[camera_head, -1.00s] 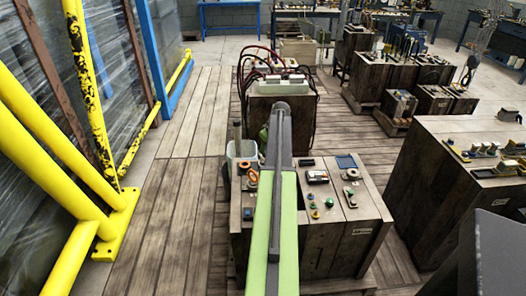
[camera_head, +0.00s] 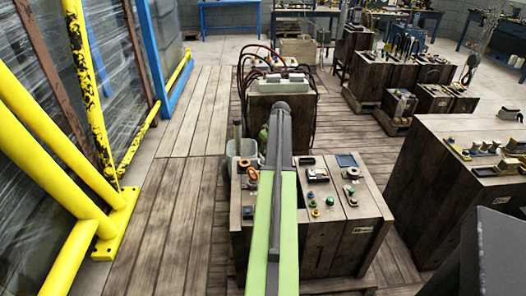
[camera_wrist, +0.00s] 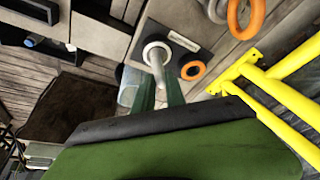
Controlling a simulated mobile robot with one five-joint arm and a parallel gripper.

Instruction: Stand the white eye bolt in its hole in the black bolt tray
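The white eye bolt (camera_wrist: 156,53) shows in the wrist view as a pale ring with a stem running down between the green fingers of my gripper (camera_wrist: 161,82). The fingers appear closed on the stem. The black bolt tray (camera_wrist: 184,46) lies just behind and to the right of the bolt, with a pale bar-like mark on it. I cannot tell whether the bolt touches the tray; the hole is not clearly visible. In the head view my arm hides the gripper and the bolt.
In the head view the wooden bench (camera_head: 338,241) carries small parts and a blue-edged tray (camera_head: 346,160). A yellow rail (camera_head: 120,222) stands left; the plank floor (camera_head: 185,200) between is clear.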

